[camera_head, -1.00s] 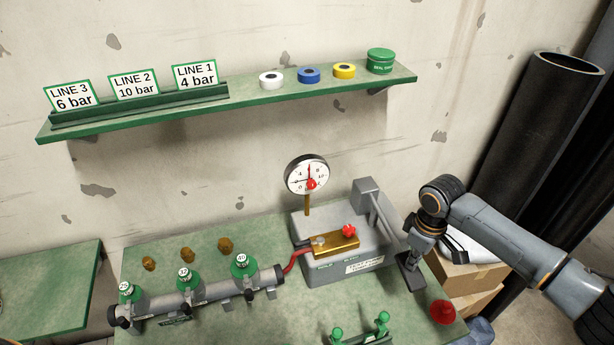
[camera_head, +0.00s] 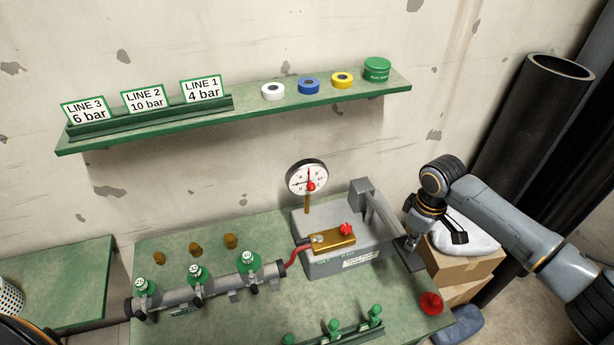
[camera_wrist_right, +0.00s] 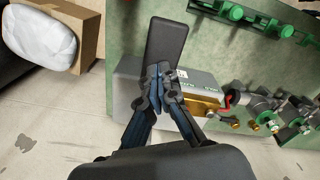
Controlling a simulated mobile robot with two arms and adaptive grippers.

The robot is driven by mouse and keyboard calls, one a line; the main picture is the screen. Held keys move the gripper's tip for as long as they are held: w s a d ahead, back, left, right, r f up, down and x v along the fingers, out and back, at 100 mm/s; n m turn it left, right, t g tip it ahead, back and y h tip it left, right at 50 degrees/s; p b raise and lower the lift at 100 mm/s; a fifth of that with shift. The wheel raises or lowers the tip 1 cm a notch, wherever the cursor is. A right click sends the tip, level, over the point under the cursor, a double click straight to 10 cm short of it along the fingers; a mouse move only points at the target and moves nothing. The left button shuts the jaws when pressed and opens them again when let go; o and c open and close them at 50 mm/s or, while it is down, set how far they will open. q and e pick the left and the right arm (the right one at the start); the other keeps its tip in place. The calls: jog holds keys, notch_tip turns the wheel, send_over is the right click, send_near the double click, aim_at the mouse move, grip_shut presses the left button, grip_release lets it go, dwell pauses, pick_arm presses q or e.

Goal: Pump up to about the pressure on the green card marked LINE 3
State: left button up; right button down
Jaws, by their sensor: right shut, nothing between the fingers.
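The LINE 3 card (camera_head: 86,110) stands leftmost in the shelf rack and reads 6 bar. The round pressure gauge (camera_head: 307,178) stands on a brass stem at the grey test pump (camera_head: 345,262). A red pointer in it stands roughly upright; the exact reading is too small to tell. The pump lever (camera_head: 385,219) slopes down to the right to a dark end pad, seen large in the right wrist view (camera_wrist_right: 168,42). My right gripper (camera_head: 410,243) is shut and empty, its fingertips at the pad; contact is unclear. A red knob (camera_head: 346,229) tops the brass block. My left gripper is not in view.
LINE 2 (camera_head: 145,99) and LINE 1 (camera_head: 202,90) cards stand beside LINE 3. A pipe with green valves (camera_head: 198,285) lies on the bench, joined by a red hose (camera_head: 293,258). A red cone-like piece (camera_head: 431,303) is near the right edge. Cartons (camera_head: 460,262) stand beyond.

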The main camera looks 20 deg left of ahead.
notch_tip(320, 180, down, 9)
jog(key=b, duration=0.4)
notch_tip(320, 180, up, 7)
jog(key=p, duration=0.4)
jog(key=shift+p, duration=0.4)
jog(key=shift+r, duration=1.1)
jog(key=shift+b, duration=0.3)
notch_tip(320, 180, down, 5)
jog(key=shift+f, duration=0.1)
jog(key=shift+r, duration=2.65)
